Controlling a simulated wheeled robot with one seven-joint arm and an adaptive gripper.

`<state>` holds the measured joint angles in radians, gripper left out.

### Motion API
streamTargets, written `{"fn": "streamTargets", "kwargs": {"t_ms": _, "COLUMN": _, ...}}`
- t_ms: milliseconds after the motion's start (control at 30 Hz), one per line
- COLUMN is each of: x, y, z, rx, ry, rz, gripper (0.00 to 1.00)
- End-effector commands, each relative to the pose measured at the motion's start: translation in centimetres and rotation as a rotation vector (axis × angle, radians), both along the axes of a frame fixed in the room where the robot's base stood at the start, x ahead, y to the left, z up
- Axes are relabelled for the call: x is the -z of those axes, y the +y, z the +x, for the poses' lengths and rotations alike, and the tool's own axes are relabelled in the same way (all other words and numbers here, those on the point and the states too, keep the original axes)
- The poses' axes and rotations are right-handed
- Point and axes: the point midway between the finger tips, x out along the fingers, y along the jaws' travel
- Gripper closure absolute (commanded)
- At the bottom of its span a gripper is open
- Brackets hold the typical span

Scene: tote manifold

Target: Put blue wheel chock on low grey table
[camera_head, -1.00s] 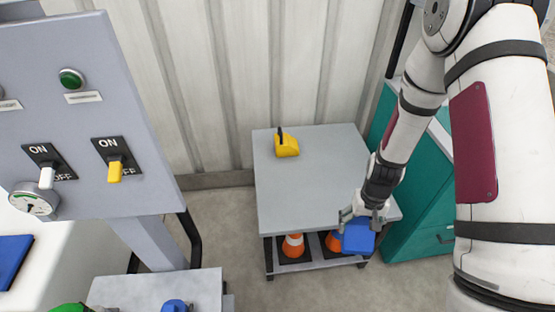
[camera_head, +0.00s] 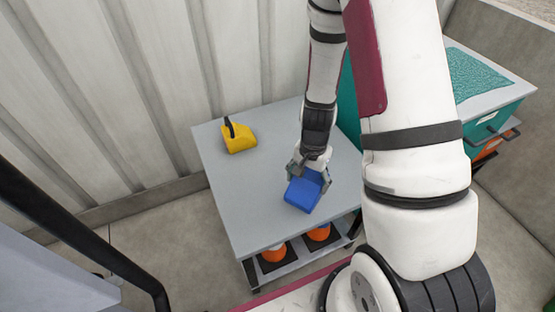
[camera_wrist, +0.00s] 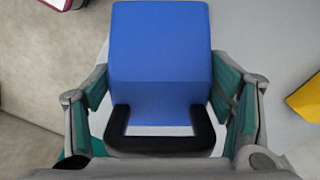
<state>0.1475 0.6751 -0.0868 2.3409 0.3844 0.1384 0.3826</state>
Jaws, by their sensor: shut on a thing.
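The blue wheel chock (camera_head: 301,195) is in my gripper (camera_head: 310,177) in the head view, over the front part of the low grey table (camera_head: 262,218). In the wrist view the blue chock (camera_wrist: 160,50) fills the middle, with a black handle at its near end. My gripper's fingers (camera_wrist: 162,110) stand on both sides of it. Whether the chock touches the tabletop or hangs just above it, I cannot tell. Part of the table is hidden behind my arm.
A yellow chock with a black handle (camera_head: 239,138) stands on the table's back left. Orange cones (camera_head: 274,253) sit on the shelf below. A teal cabinet (camera_head: 350,95) stands right of the table.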

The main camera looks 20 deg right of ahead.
Motion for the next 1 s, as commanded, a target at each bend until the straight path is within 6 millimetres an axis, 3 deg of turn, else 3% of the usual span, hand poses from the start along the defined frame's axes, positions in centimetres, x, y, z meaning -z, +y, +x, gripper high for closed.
{"fn": "streamTargets", "kwargs": {"t_ms": 100, "x": 1.0, "y": -0.7, "z": -0.1, "rx": 0.107, "ry": -0.002, "rz": 0.001, "gripper": 0.65}}
{"fn": "streamTargets", "kwargs": {"t_ms": 333, "x": 1.3, "y": -2.4, "z": 0.5, "rx": 0.173, "ry": -0.003, "rz": 0.001, "gripper": 0.65}}
{"fn": "streamTargets", "kwargs": {"t_ms": 800, "x": 2.3, "y": -11.8, "z": 6.4, "rx": 0.168, "ry": -0.004, "rz": 0.0, "gripper": 0.65}}
{"fn": "streamTargets", "kwargs": {"t_ms": 1000, "x": 2.5, "y": -14.2, "z": 7.9, "rx": 0.166, "ry": -0.003, "rz": 0.001, "gripper": 0.65}}
